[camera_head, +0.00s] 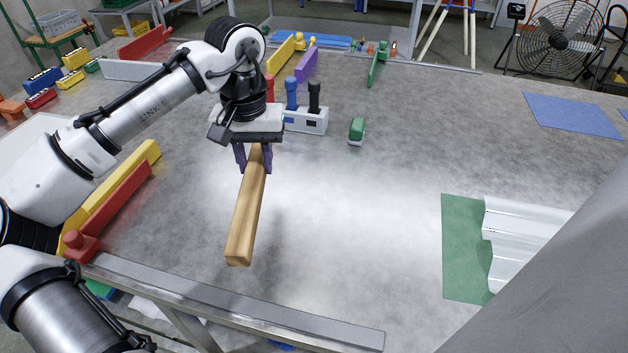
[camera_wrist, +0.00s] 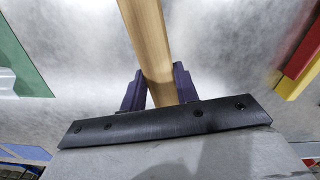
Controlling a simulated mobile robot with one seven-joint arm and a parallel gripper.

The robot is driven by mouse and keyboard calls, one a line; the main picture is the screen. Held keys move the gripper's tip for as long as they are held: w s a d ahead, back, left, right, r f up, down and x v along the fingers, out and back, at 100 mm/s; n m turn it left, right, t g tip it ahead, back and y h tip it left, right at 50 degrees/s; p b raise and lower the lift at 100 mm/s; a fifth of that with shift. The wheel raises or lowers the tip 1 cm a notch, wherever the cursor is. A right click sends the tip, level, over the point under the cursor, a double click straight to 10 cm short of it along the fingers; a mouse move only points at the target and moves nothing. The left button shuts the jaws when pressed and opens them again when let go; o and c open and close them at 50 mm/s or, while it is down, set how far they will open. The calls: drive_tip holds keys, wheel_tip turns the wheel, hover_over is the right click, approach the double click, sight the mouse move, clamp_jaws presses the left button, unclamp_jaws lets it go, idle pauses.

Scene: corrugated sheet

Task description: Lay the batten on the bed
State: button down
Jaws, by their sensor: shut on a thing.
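A long square wooden batten (camera_head: 246,215) is held in my gripper (camera_head: 254,165). The purple fingers are shut on it near its far end, and its other end points toward the near edge of the table. It appears raised above the grey tabletop, with a soft shadow beside it. In the wrist view the batten (camera_wrist: 148,35) runs up between the two fingers (camera_wrist: 159,86). A white corrugated sheet (camera_head: 522,238) lies on a green mat (camera_head: 463,250) at the right, partly hidden by a grey shape. I cannot tell for certain which thing is the bed.
A white holder (camera_head: 305,121) with coloured-handled tools stands behind my gripper, and a green block (camera_head: 357,130) is right of it. Yellow (camera_head: 125,185) and red (camera_head: 118,205) bars lie at left. A blue sheet (camera_head: 570,114) lies far right. The table's middle is clear.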

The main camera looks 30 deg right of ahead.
drive_tip(key=s+d+f+m+b, duration=0.1)
drive_tip(key=s+d+f, duration=0.1)
drive_tip(key=d, duration=0.3)
drive_tip(key=s+d+f+m+b, duration=0.1)
drive_tip(key=s+d+f, duration=0.1)
drive_tip(key=d, duration=0.3)
drive_tip(key=shift+d+f+m, duration=0.3)
drive_tip(key=shift+d+f, duration=0.05)
drive_tip(key=shift+f, duration=0.3)
drive_tip(key=shift+r+p, duration=0.15)
drive_tip(key=shift+p, duration=0.3)
drive_tip(key=shift+f+b, duration=1.45)
drive_tip(key=shift+f, duration=2.85)
drive_tip(key=c, duration=1)
unclamp_jaws()
drive_tip(key=shift+o, duration=0.2)
